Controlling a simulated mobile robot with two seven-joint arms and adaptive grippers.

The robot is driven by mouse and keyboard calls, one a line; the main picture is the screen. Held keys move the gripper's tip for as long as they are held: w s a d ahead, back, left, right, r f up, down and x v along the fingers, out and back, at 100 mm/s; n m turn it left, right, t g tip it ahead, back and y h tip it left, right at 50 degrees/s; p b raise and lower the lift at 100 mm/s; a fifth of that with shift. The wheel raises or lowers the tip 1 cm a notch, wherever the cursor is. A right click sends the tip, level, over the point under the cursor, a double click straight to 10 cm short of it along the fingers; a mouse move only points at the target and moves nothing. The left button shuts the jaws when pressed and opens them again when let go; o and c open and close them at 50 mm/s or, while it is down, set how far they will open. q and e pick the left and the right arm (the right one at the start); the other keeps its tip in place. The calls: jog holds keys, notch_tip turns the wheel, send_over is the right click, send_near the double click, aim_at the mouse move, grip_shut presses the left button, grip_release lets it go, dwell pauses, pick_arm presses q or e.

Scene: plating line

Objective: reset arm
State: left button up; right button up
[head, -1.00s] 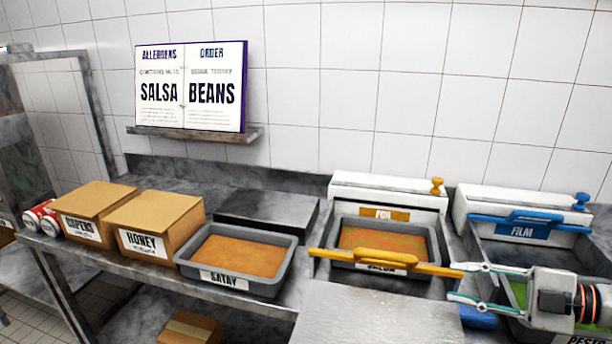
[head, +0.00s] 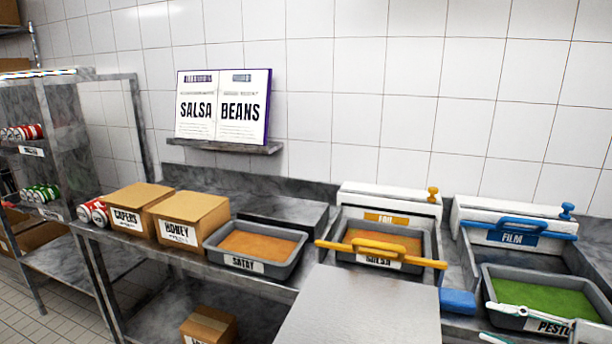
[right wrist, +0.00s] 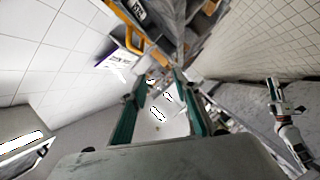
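My right gripper (head: 486,322) shows at the bottom right corner of the head view, partly cut off, in front of the pesto pan (head: 488,283). Its teal fingers stand apart. In the right wrist view, the right gripper (right wrist: 160,80) is open, with nothing held between its fingers. An arm end that looks like my left gripper (right wrist: 277,98) shows at the right of that view, too small to tell open from shut. No left gripper shows in the head view.
A yellow handle (head: 385,253) crosses the salsa pan (head: 430,243). A blue handle (head: 520,226) sits on the film unit behind the pesto. A satay pan (head: 218,247), honey box (head: 190,214) and capers box (head: 137,207) stand left. A bare board (head: 360,310) lies in front.

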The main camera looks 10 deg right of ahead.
notch_tip(320, 180, down, 22)
jog(key=s+m+t+h, duration=0.1)
jog(key=s+m+h, duration=0.2)
jog(key=m+h, duration=0.65)
jog(key=a+f+m+g+y, duration=0.1)
jog(key=a+f, duration=0.3)
jog(key=a, duration=0.4)
jog(key=s+a+f+m+g+y, duration=0.1)
jog(key=a+f, duration=0.3)
jog(key=a, duration=0.4)
jog(key=a+f+m+g+y, duration=0.1)
jog(key=a+f, duration=0.3)
jog(key=a, duration=0.4)
jog(key=shift+s+a+f+m, duration=0.25)
jog(key=shift+f+m, duration=0.15)
jog(key=shift+m, duration=0.15)
